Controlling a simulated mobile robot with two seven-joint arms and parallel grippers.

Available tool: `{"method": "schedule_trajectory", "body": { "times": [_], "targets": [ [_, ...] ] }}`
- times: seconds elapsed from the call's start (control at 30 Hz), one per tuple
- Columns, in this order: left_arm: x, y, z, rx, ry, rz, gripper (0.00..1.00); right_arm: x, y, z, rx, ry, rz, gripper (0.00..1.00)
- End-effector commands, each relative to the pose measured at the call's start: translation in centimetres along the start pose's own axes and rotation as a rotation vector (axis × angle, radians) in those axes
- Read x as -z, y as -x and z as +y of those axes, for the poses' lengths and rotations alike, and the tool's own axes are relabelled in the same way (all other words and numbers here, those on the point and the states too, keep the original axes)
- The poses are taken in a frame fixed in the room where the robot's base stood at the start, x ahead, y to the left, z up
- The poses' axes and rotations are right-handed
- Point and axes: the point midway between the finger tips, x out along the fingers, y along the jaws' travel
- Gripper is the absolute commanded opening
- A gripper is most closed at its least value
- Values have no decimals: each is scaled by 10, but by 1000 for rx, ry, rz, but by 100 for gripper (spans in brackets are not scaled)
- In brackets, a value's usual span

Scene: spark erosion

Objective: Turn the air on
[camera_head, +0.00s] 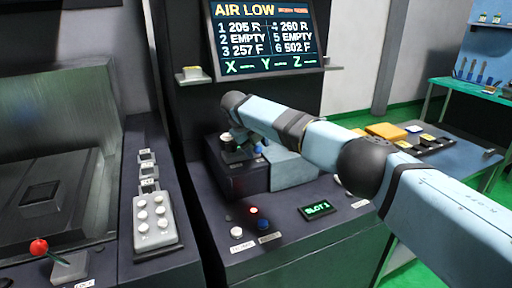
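The screen (266,38) at the top reads "AIR LOW" in orange, with a list of numbered slots below and X, Y, Z in green. My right arm reaches in from the right across the console. My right gripper (237,153) points down at a dark raised box (240,180) on the console, close to a pale knob (226,138) and a small blue knob (259,148). Its fingers are small and dark against the box, so I cannot tell whether they are open or touching anything. No control clearly labelled for air is readable. My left gripper is not in view.
The console front has a lit red button (253,210), a blue button (263,225), a white button (237,232) and a green "SLOT 1" display (317,209). A grey keypad (155,219) and red-knobbed lever (39,247) stand left. A side table (465,158) holds yellow blocks.

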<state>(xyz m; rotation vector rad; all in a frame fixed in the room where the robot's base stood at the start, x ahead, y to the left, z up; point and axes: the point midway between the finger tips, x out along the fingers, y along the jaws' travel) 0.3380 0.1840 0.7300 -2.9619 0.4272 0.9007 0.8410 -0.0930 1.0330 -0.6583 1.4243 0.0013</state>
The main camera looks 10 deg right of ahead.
Motion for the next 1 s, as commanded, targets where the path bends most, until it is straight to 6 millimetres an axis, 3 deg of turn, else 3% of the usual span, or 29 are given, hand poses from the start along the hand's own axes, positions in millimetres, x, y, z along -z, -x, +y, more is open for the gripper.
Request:
{"method": "schedule_trajectory", "body": {
  "times": [0.2,0.33,0.7,1.0],
  "targets": [
    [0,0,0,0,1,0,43,0,1,0,0,0,1,54],
    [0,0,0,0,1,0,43,0,14,-1,1,1,-2,54],
    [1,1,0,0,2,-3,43,-1,96,0,2,0,-3,54],
    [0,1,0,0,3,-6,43,0,134,0,1,0,0,54]
  ]
}}
